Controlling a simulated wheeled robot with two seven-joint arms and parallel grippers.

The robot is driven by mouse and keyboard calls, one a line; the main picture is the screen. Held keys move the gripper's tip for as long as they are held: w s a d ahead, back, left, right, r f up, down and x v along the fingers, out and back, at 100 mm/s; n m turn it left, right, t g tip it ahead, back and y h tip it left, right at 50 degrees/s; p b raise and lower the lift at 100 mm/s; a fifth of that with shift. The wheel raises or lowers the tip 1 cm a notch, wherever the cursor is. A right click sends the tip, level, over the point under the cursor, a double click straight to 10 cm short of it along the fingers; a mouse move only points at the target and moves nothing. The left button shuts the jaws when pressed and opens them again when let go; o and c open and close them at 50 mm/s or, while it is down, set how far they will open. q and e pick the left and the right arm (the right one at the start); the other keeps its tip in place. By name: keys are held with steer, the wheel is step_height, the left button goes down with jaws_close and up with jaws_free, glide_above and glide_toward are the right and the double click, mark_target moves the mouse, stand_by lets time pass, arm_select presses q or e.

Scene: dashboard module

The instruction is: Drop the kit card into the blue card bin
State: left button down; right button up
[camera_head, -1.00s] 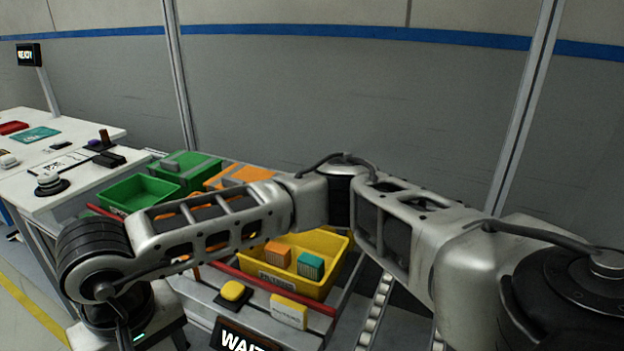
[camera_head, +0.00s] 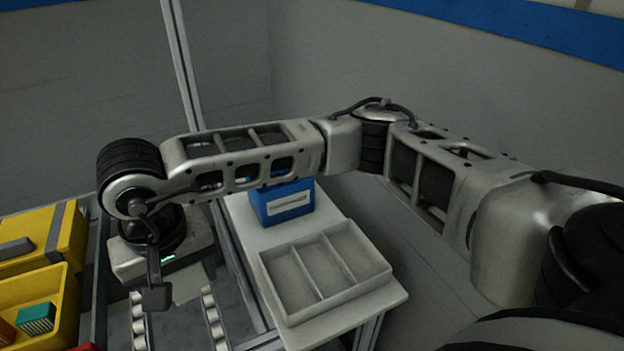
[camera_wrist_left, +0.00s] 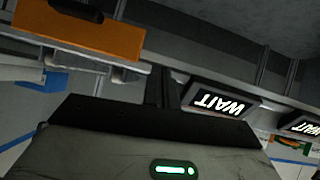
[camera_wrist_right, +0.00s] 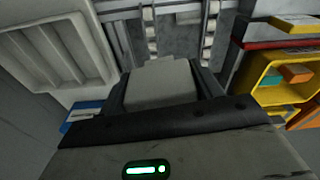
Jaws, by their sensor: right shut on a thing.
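The blue card bin (camera_head: 281,207), with a white label on its front, stands on the white side table behind my right forearm, which hides part of its top. A blue piece with a white label, likely the bin, shows at the left of the right wrist view (camera_wrist_right: 80,114). My right gripper (camera_head: 158,296) points down over the rollers, left of the side table. It is shut on the pale kit card (camera_wrist_right: 160,84), which sits between its dark fingers. The card also shows partly in the head view (camera_head: 188,287). My left gripper (camera_wrist_left: 164,88) appears shut and empty.
A grey tray with three compartments (camera_head: 350,290) lies on the side table in front of the bin. A metal post rises left of the bin. Yellow bins (camera_head: 40,287) stand at the left. WAIT signs (camera_wrist_left: 222,103) show in the left wrist view.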

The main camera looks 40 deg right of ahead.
steer(key=w+d+r+m+g+h+p, duration=0.1)
steer(key=w+d+r+m+p, duration=0.1)
steer(key=w+d+r+m, duration=0.45)
steer(key=w+d+r+m+g+p, duration=0.15)
steer(key=w+d+r+m, duration=0.25)
steer(key=r+m, duration=0.6)
steer(key=m, duration=0.3)
glide_toward(280, 190)
steer(key=w, duration=0.2)
arm_select(q)
steer(key=shift+s+a+r+g+p, duration=0.2)
steer(key=shift+r+p, duration=0.25)
steer(key=shift+p, duration=0.05)
steer(key=shift+s+a+r+g+p, duration=0.15)
steer(key=shift+a+r+g+p, duration=0.05)
steer(key=shift+r+p, duration=0.25)
arm_select(e)
steer(key=f, duration=0.3)
steer(key=shift+s+d+f+t, duration=0.2)
steer(key=shift+d+f+t, duration=0.15)
arm_select(q)
steer(key=shift+w+f+b, duration=0.1)
steer(key=shift+f+b, duration=0.05)
steer(key=shift+b, duration=0.2)
arm_select(e)
steer(key=shift+f, duration=0.6)
